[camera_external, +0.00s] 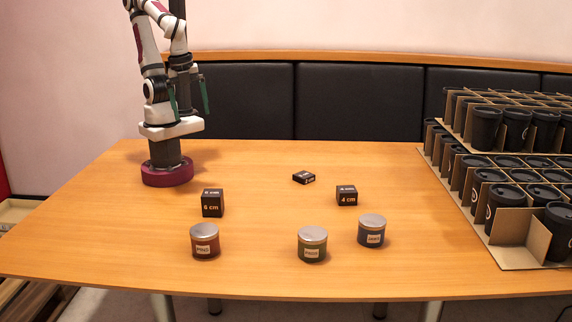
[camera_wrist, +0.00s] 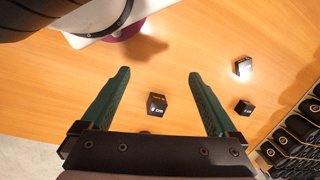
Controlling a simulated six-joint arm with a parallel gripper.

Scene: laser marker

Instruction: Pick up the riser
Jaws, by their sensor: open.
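Three black risers stand on the wooden table. One marked 6 cm (camera_external: 212,203) is at the left and is the tallest. One marked 4 cm (camera_external: 347,195) is to the right, and a low flat one (camera_external: 303,176) lies farther back. My gripper (camera_external: 191,112) is high above the table near my base, open and empty, its green fingers pointing down. In the wrist view my gripper (camera_wrist: 158,75) has its fingers wide apart. The 6 cm riser (camera_wrist: 156,105) shows between them, well below. The other two risers show to the right of the right finger.
Three lidded jars, red (camera_external: 205,241), olive (camera_external: 312,244) and blue (camera_external: 371,231), stand in front of the risers. A cardboard rack (camera_external: 519,221) of black cups fills the right side.

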